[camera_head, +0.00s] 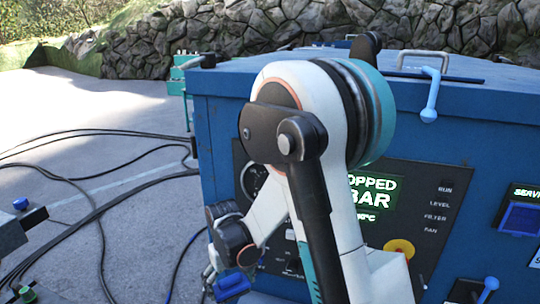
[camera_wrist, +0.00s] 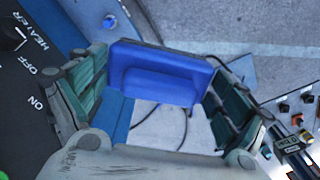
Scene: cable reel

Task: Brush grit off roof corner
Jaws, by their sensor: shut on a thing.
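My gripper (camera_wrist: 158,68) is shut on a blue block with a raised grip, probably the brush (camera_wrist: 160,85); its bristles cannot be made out. In the head view my gripper (camera_head: 214,278) hangs low at the left front of the blue machine, and the blue brush (camera_head: 232,284) shows at its end. The machine's roof (camera_head: 235,84) is well above the gripper. The roof's near left corner shows, but my arm hides part of the roof, and I cannot make out grit on it.
The control panel (camera_head: 437,207) with a lit display (camera_head: 376,190) faces my arm. A light blue handle (camera_head: 431,95) hangs at the roof's front edge. Black cables (camera_head: 95,190) lie on the paving at left. A stone wall (camera_head: 250,30) stands behind.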

